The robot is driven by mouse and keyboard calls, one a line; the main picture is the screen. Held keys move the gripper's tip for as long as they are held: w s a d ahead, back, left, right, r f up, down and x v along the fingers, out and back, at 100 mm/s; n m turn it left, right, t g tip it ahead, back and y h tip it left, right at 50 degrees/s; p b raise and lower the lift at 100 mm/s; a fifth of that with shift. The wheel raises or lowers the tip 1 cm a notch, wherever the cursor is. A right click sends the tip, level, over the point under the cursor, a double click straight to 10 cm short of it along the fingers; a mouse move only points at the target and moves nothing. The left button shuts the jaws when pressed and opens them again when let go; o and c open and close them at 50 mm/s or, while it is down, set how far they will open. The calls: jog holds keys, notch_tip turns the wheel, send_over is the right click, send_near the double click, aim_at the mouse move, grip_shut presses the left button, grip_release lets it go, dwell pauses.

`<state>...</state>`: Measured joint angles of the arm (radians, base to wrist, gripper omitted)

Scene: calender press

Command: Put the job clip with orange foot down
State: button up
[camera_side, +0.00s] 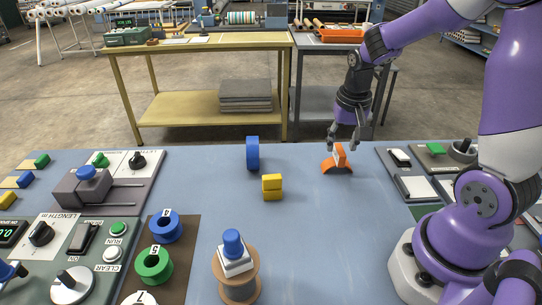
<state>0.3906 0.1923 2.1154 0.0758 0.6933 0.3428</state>
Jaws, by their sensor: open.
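The job clip with the orange foot (337,166) rests on the blue-grey bench top, right of the middle and towards the far edge. It has a sloped orange body with an upright part and a dark underside. My gripper (343,145) points down right at the clip, its fingers open around or just above the clip's upright part. Whether a finger touches the clip I cannot tell.
A spool with a blue-topped piece (238,266) stands in front. Control panels (110,228) fill the left; more switches (412,187) lie right. Bare bench surrounds the clip.

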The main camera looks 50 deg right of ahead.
aim_at(341, 156)
notch_tip(341, 156, up, 9)
jog(key=s+a, duration=0.1)
jog(key=a, duration=0.1)
jog(key=s+a+r+n+t+y, duration=0.1)
jog(key=s+a+n+t, duration=0.3)
jog(key=a+n, duration=0.5)
jog(key=shift+s+a+r, duration=0.7)
jog(key=shift+s+a, duration=0.1)
jog(key=shift+a, duration=0.05)
